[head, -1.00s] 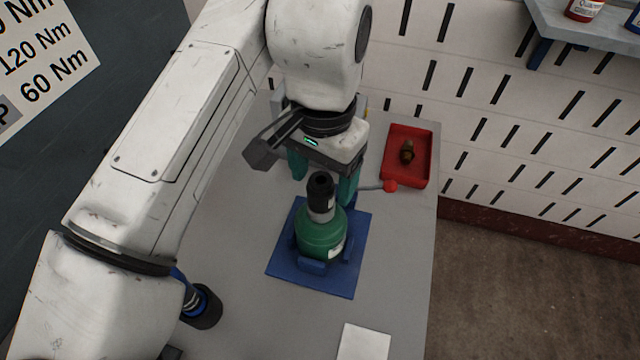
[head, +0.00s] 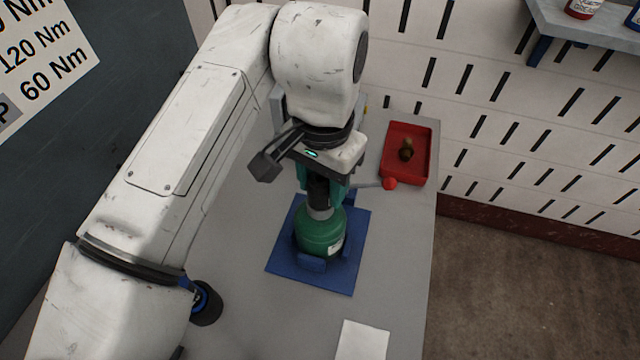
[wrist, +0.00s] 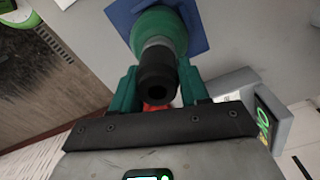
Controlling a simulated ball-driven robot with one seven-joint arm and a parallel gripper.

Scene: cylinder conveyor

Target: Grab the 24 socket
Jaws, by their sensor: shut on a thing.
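A black socket (head: 319,194) stands upright on top of a green cylindrical body with a grey collar (head: 320,232). The green body sits in a blue holder (head: 288,265) on the grey table. My gripper (head: 318,184) has its teal fingers shut on the black socket from both sides. In the wrist view the socket (wrist: 157,76) shows end-on between my gripper's fingers (wrist: 158,88). The green body (wrist: 160,28) shows beyond it. No number can be read on the socket, and its upper part is partly hidden in the head view.
A red tray (head: 424,165) with a small brownish part (head: 406,150) lies at the back right, with a red ball knob (head: 390,183) close to it. A white sheet (head: 363,340) lies at the front. The table (head: 395,260) is clear right of the holder.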

